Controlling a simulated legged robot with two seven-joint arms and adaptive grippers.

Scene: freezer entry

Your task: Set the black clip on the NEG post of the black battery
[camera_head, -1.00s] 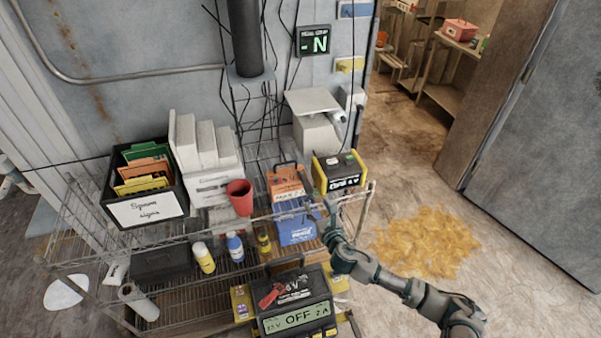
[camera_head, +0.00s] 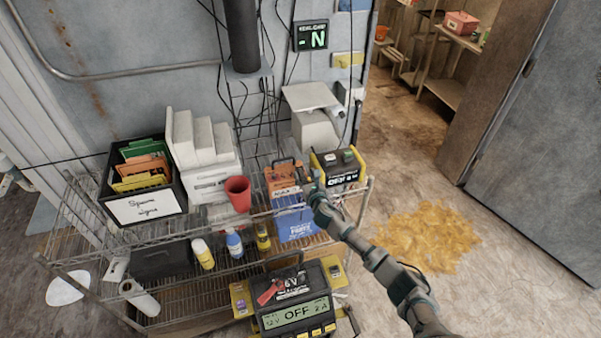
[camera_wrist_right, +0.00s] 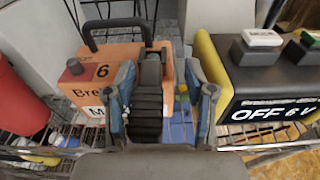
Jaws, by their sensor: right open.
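My right gripper (camera_head: 311,182) is at the orange battery (camera_head: 281,178), beside its right end. In the right wrist view the two blue-grey fingers (camera_wrist_right: 163,100) are open, one on each side of a black ribbed piece (camera_wrist_right: 147,105) that looks like the black clip. It stands in front of the orange battery (camera_wrist_right: 88,85); whether it touches the battery or the fingers I cannot tell. My left gripper is out of view.
A yellow-and-black unit (camera_head: 338,170) reading OFF 6 V stands close right of my gripper.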

